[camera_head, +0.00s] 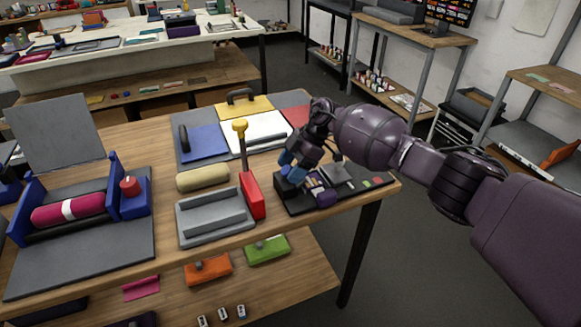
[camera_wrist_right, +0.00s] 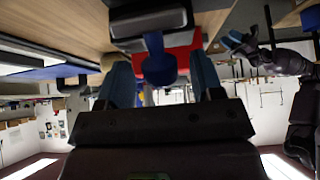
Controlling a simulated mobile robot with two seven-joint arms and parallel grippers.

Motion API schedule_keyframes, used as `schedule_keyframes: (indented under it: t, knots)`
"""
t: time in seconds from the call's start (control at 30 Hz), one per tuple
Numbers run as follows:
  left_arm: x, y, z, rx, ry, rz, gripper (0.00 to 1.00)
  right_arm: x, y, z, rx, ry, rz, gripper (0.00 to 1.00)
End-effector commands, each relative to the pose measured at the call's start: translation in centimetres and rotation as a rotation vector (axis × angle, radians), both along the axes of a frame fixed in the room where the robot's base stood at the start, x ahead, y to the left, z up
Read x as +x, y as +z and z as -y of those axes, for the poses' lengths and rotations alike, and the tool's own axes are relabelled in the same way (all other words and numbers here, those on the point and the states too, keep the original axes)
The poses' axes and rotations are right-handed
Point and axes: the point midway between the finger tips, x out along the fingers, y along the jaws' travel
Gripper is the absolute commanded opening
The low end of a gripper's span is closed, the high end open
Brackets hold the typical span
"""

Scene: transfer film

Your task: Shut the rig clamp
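My right gripper (camera_head: 290,167) is over the left part of a dark rig base (camera_head: 292,206) at the table's right side. Its blue fingers stand apart in the right wrist view (camera_wrist_right: 162,80). A blue knob-like part (camera_wrist_right: 158,66) lies between them, with gaps on both sides, so the gripper is not closed on it. The gripper and wrist hide much of the rig, and I cannot tell the clamp's position. A grey plate (camera_head: 338,172) and small coloured pieces show on the rig. My left gripper is not in view.
Left of the rig are a red lever stand with a yellow knob (camera_head: 240,125), a grey tray (camera_head: 213,225) and a beige roll (camera_head: 203,178). A blue stand with a pink roll (camera_head: 68,210) is farther left. Coloured pads with handles, including a blue one (camera_head: 204,145), lie behind.

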Motion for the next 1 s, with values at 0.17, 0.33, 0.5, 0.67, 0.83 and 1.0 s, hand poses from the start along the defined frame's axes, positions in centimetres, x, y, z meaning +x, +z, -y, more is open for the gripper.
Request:
schedule_keyframes:
  t: [0.17,0.33,0.5,0.67,0.83,1.0]
  knots:
    - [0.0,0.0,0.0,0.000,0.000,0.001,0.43,0.0,0.0,0.0,0.000,0.001,-0.001,0.60]
    - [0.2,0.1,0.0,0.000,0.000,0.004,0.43,0.3,1.0,0.7,0.000,-0.001,0.001,0.60]
    - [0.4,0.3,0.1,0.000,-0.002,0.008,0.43,0.8,3.4,2.3,-0.001,0.000,0.003,0.60]
    - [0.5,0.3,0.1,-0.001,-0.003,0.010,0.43,1.3,5.7,3.9,0.000,0.000,0.002,0.60]
    - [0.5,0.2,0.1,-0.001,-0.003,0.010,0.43,1.7,7.6,5.2,-0.001,0.000,0.000,0.60]
    - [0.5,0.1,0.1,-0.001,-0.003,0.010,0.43,1.9,8.6,5.8,0.000,0.001,0.001,0.60]
